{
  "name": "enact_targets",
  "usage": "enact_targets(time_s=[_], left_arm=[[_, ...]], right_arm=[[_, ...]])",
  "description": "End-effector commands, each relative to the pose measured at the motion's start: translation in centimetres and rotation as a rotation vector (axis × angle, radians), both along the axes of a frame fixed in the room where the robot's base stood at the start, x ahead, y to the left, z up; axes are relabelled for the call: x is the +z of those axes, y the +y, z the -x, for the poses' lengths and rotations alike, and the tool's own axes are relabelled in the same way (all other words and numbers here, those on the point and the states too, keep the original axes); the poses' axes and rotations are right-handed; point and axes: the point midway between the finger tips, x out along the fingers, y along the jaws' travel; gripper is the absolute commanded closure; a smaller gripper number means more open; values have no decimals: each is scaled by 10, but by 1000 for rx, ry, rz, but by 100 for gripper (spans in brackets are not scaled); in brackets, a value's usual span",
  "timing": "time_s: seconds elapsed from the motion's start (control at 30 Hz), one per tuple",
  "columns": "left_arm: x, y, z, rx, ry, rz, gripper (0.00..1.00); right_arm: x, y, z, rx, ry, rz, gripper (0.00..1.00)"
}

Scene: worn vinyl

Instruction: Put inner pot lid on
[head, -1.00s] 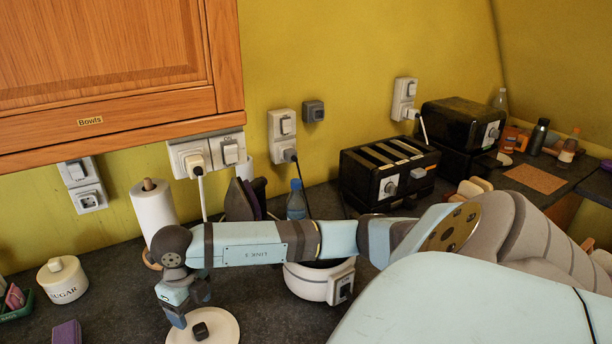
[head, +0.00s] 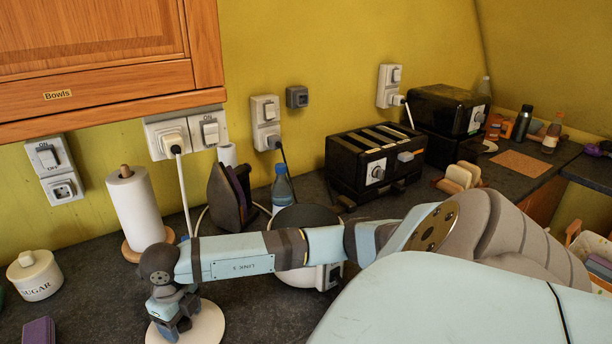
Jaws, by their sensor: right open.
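The inner pot lid (head: 211,325) is a flat white disc lying on the dark worktop at the bottom left. Its dark knob, if still there, is hidden behind my right gripper (head: 176,326). My right gripper points down over the lid with its jaws open around or beside the knob; I cannot tell which. The pot is a white rice cooker (head: 296,278) with a dark round inside (head: 305,215) showing at its top. It stands to the right of the lid, and my right forearm crosses in front of it. My left gripper is not in view.
A black toaster (head: 372,165) stands behind the cooker to the right. A sugar jar (head: 34,276) and a purple block (head: 39,331) are at the left.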

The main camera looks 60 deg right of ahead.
Motion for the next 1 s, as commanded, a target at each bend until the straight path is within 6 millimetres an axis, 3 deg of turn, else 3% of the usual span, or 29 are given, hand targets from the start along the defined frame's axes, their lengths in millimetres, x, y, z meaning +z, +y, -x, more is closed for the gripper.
enact_targets(time_s=[0.83, 1.0], left_arm=[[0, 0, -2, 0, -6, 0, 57], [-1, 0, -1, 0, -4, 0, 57]], right_arm=[[-1, 0, 0, 0, -1, 1, 31], [-1, 0, 0, 0, 0, 0, 67]])
